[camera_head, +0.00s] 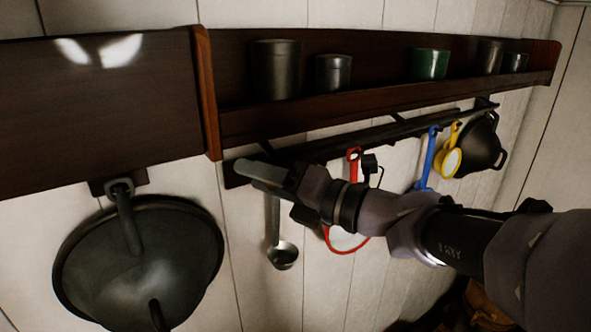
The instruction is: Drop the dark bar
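My gripper (289,184) is at the end of my arm, which reaches in from the lower right. A short, straight grey bar-like piece (258,171) with a rounded end sticks out from the gripper to the left. I cannot tell whether it is a held bar or a finger. The fingers are too small and dark to tell how far apart they are. The gripper is in front of the left part of a long dark rail (395,130) below the shelf. I cannot tell whether they touch.
A brown wooden shelf (375,100) holds several dark cups and a green cup (429,64). A large dark pan (140,262) hangs at left. A ladle (282,255), red-rimmed utensil (347,240), blue-handled utensil (428,160), yellow one (452,160) and dark pan (482,143) hang below the shelf.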

